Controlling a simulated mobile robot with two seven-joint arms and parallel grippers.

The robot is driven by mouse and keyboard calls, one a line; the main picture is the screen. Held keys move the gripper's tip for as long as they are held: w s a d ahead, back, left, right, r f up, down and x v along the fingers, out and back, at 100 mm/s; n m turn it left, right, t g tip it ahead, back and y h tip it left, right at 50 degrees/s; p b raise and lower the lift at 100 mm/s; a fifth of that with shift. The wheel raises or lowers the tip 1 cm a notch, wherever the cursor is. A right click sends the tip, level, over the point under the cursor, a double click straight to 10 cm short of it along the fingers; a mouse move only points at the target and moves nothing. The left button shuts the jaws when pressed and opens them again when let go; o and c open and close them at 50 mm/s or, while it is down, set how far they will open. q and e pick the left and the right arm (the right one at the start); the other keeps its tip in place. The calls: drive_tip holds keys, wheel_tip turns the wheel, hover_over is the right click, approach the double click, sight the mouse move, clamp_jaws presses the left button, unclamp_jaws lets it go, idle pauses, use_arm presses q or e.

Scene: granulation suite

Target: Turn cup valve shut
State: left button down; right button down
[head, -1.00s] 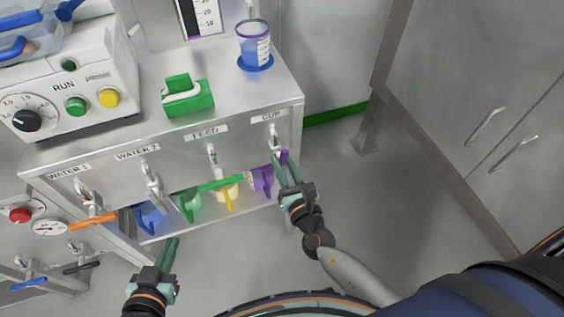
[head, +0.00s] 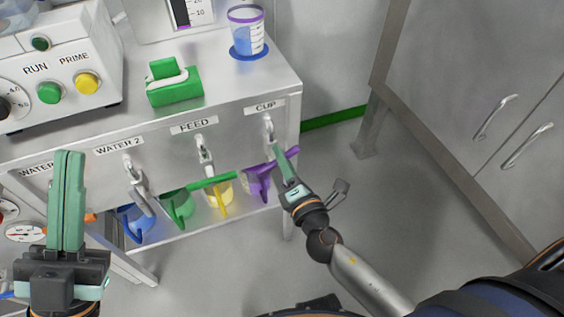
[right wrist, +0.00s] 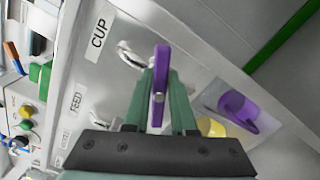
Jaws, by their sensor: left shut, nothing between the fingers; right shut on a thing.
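The cup valve's purple handle (head: 291,153) is below the CUP label (head: 266,106) at the right end of the cabinet's tap row. In the head view it lies crosswise under its metal tap (head: 268,130). My right gripper (head: 278,150) is shut on this handle. In the right wrist view the purple handle (right wrist: 161,75) stands between the two green fingers (right wrist: 159,100), which partly hide it. My left gripper (head: 69,156) is shut and empty, raised in front of the cabinet's left part, with its fingers pointing up.
A purple jug (head: 258,186) sits under the cup tap, beside yellow (head: 220,195), green (head: 177,208) and blue (head: 134,222) ones. The green feed handle (head: 212,183) is close to the left. A beaker (head: 247,30) stands on top. The floor at right is clear.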

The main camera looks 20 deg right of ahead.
drive_tip(key=m+b, duration=0.1)
drive_tip(key=m, duration=0.1)
drive_tip(key=shift+f+m, duration=0.2)
drive_tip(key=shift+m, duration=0.2)
use_arm(q)
drive_tip(key=shift+d+f+n+b, duration=0.1)
drive_tip(key=shift+f+n+b, duration=0.45)
drive_tip(key=shift+f, duration=0.95)
use_arm(e)
drive_tip(key=shift+m, duration=1.3)
use_arm(q)
drive_tip(key=shift+w+f, duration=0.1)
use_arm(e)
drive_tip(key=c, duration=0.8)
unclamp_jaws()
drive_tip(key=shift+o, duration=0.2)
